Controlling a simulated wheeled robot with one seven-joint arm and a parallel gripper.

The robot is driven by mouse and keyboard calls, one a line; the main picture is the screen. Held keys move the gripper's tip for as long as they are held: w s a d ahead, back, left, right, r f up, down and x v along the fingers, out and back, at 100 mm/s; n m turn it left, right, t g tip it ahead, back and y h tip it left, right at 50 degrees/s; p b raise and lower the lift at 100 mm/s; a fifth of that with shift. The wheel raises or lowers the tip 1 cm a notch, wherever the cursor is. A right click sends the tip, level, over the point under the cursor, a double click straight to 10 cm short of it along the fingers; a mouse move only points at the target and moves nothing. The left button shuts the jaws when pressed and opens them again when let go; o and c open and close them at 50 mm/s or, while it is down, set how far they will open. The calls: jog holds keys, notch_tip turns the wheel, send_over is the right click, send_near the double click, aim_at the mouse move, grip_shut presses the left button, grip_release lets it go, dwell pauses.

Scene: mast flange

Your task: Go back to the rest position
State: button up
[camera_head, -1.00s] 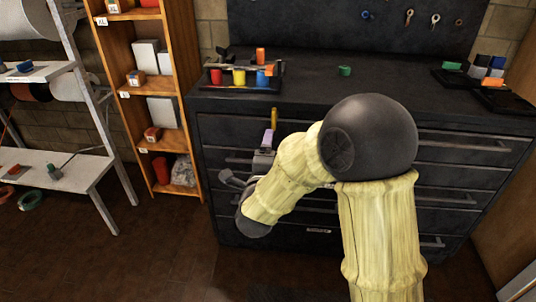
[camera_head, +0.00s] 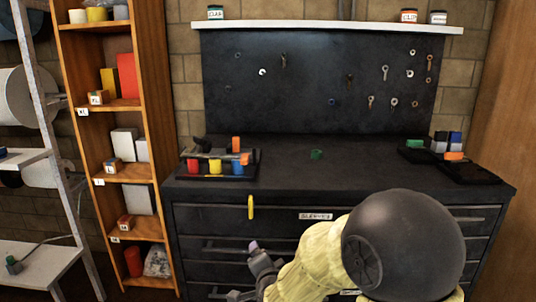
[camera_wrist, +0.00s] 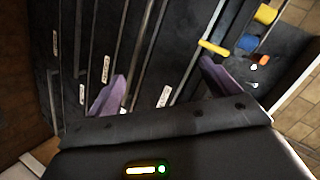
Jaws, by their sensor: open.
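My gripper (camera_wrist: 160,90) shows in the wrist view with its two purple fingers apart and nothing between them. In the head view my gripper (camera_head: 254,248) is low, in front of the drawers of the dark cabinet (camera_head: 340,178). My arm in its pale yellow sleeve reaches in from the bottom right and hides part of the lower drawers. A yellow tag or handle (camera_head: 251,207) hangs at the top drawer's front. It also shows in the wrist view (camera_wrist: 213,48), near the right finger.
A tray (camera_head: 218,177) of coloured parts stands on the cabinet's left, a green ring (camera_head: 316,154) near the middle, and a dark tray (camera_head: 470,174) at right. A wooden shelf (camera_head: 125,107) and a metal rack (camera_head: 68,180) stand left. The middle worktop is mostly clear.

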jog(key=s+d+f+n+g+h, duration=0.1)
jog(key=s+d+f+n+g, duration=0.3)
jog(key=s+d, duration=0.5)
jog(key=s+d+f+n+g+h, duration=0.1)
jog(key=s+d+f+n+g, duration=0.2)
jog(key=s+d+n+g, duration=0.6)
notch_tip(320, 180, up, 32)
jog(key=s+a+m+t+p, duration=0.1)
jog(key=a+m+t+p, duration=0.1)
jog(key=p, duration=3)
jog(key=shift+s+r+m, duration=0.15)
jog(key=shift+s+m, duration=0.15)
